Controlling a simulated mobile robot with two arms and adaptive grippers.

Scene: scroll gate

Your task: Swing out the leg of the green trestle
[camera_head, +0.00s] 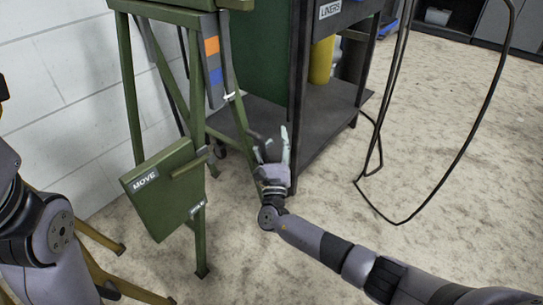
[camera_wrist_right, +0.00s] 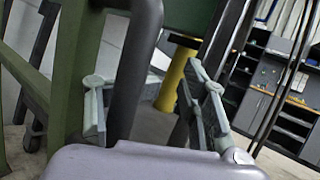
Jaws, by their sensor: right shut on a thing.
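The green trestle (camera_head: 131,85) stands at left centre by the white wall. A thin leg (camera_head: 239,110) hangs from its right side and slants down to my right gripper (camera_head: 273,150). The right gripper is shut on this leg near its lower end. In the right wrist view a dark bar (camera_wrist_right: 137,70), which looks like that leg, passes between the pale fingers (camera_wrist_right: 150,108). The exact contact is hard to see. A green panel labelled MOVE (camera_head: 160,195) hangs low on the trestle. My left arm shows at the left edge; its gripper is out of view.
A dark cart labelled LINERS (camera_head: 329,10) stands close behind the right gripper, with a lower shelf (camera_head: 335,115) and a yellow cylinder (camera_head: 321,60). A black cable (camera_head: 440,190) loops to the floor at right. Yellow legs (camera_head: 100,238) are at lower left.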

